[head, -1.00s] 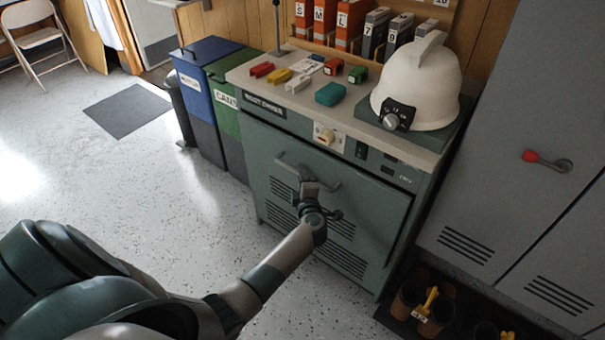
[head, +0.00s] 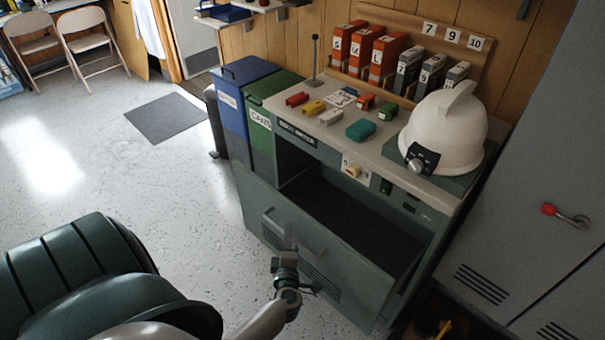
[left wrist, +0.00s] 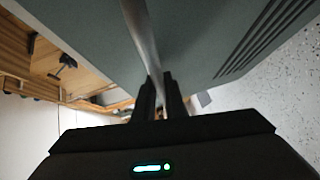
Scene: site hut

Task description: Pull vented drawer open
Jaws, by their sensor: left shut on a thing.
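The vented drawer (head: 345,290) is a grey-green front with slots and a bar handle (head: 268,213). It stands pulled out from its cabinet, with a dark cavity (head: 355,215) showing behind it. My left gripper (head: 288,250) is at the handle on the front's outer face. In the left wrist view its two dark fingers (left wrist: 160,92) are closed around the metal bar handle (left wrist: 140,30), with the slotted front (left wrist: 200,40) just beyond. My right gripper is not in view.
The cabinet top (head: 385,150) holds a white hard hat (head: 447,130), binders and small coloured blocks. Blue (head: 235,105) and green (head: 265,125) bins stand left of the cabinet. A grey locker (head: 550,160) is at the right. Speckled floor (head: 180,190) is open at the left.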

